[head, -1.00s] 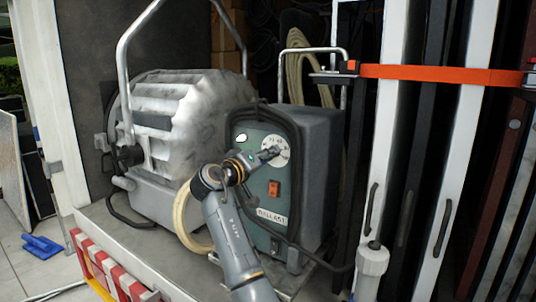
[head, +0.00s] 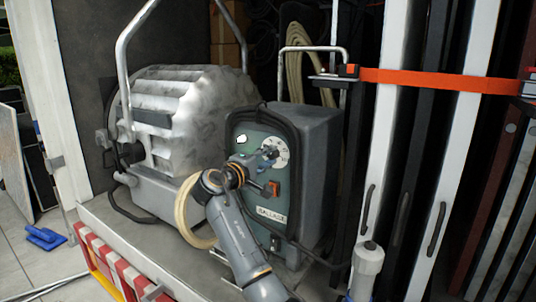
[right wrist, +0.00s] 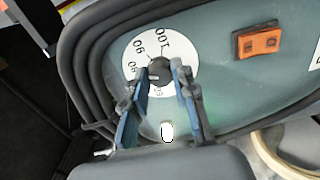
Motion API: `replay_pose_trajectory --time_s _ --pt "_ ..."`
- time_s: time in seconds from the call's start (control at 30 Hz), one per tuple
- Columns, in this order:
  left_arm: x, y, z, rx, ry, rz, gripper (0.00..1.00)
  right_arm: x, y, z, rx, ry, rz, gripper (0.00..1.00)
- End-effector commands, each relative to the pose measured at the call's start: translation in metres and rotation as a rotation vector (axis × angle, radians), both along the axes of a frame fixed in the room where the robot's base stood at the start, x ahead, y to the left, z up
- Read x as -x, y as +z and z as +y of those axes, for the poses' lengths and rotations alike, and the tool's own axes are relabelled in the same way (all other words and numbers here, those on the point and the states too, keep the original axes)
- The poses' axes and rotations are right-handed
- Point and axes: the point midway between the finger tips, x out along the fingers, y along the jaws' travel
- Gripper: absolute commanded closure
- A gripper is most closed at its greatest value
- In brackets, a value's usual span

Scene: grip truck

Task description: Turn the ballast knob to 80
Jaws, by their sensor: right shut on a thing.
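The ballast box (head: 318,135) is grey with a green-grey front panel and a BALLAST label. Its white round dial (head: 283,147) also shows in the right wrist view (right wrist: 188,55), with 100 and 90 readable and other marks partly covered. The dark knob (right wrist: 159,69) is at the dial's centre. My right gripper (head: 269,154) is at the dial, and its two blue-edged fingers (right wrist: 162,73) are shut on the knob from both sides. The knob's pointer is hard to make out, so I cannot tell its setting. My left gripper is not in view.
An orange switch (head: 273,188) sits below the dial. A large silver lamp housing (head: 180,115) stands left of the box. An orange strap (head: 435,80) crosses upright panels at right. A cream hose loop (head: 190,215) hangs beside my arm.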

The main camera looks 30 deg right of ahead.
Motion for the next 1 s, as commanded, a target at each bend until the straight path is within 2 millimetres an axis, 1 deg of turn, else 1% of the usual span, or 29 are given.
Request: replay_pose_trajectory --time_s 0.03,0.57,0.6,0.7,1.0 --pt "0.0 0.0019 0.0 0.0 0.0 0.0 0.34 -0.0003 0.0021 0.0001 0.007 0.002 0.008 1.0" --pt "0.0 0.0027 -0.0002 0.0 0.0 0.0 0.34 -0.0004 0.0011 0.0003 0.015 0.002 0.029 1.0" --pt "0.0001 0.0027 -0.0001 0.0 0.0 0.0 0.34 -0.0004 0.0012 0.0003 0.015 0.002 0.028 0.69" --pt "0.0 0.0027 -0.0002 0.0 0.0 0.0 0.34 -0.0003 0.001 0.0002 0.014 0.002 0.029 0.5" --pt "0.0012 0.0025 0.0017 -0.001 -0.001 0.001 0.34 0.0 0.0003 0.0009 0.013 0.001 0.029 0.5"
